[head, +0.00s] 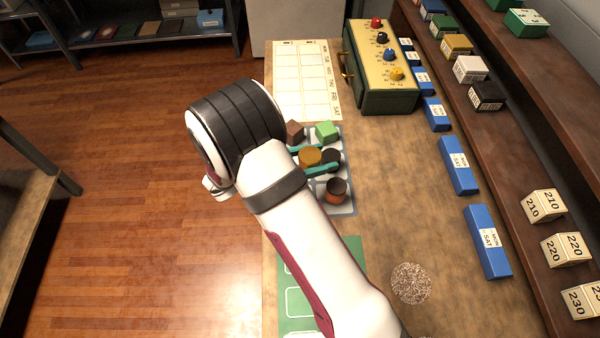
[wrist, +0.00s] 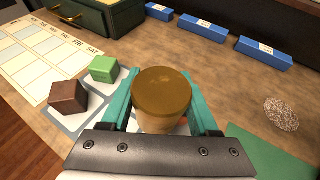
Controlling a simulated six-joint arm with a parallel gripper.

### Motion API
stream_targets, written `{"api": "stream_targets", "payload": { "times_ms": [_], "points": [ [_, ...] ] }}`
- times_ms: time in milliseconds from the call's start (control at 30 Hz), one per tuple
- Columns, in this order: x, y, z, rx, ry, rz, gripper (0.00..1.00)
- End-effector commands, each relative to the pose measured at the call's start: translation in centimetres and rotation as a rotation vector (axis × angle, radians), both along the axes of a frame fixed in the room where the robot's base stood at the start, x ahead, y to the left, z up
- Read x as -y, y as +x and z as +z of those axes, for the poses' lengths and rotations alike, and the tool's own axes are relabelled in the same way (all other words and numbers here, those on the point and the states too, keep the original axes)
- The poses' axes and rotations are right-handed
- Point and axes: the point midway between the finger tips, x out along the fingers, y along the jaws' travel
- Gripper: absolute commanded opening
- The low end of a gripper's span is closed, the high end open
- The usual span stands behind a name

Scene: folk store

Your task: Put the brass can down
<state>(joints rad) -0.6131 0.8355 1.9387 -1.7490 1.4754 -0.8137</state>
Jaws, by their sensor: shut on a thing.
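The brass can (head: 310,156) has a dull gold-brown round top and a paler side. It also shows upright in the middle of the wrist view (wrist: 164,93). My gripper (head: 313,159) is shut on it, with one teal finger on each side; the fingers also show in the wrist view (wrist: 163,108). The can is over a grey mat (head: 349,206) with pale squares. I cannot tell if its base touches the mat, as my gripper hides it.
On the mat are a brown block (head: 295,132), a green block (head: 327,131), a black round thing (head: 332,156) close by the fingers, and a dark-topped can (head: 336,190). A calendar sheet (head: 303,75) and a green box with knobs (head: 381,65) lie beyond. Bench on the right is mostly clear.

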Motion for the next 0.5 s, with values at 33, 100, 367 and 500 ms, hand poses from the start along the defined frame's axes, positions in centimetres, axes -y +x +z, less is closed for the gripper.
{"api": "stream_targets", "payload": {
  "times_ms": [33, 100, 367, 500],
  "points": [
    [1.7, 0.7, 0.2, 0.0, 0.0, -0.013, 0.0],
    [3.9, 1.7, 0.5, -0.002, 0.0, -0.023, 0.0],
    [5.0, 4.1, -0.9, -0.007, -0.004, -0.028, 0.0],
    [0.8, 5.9, -3.7, -0.007, -0.004, -0.028, 0.0]
  ]
}}
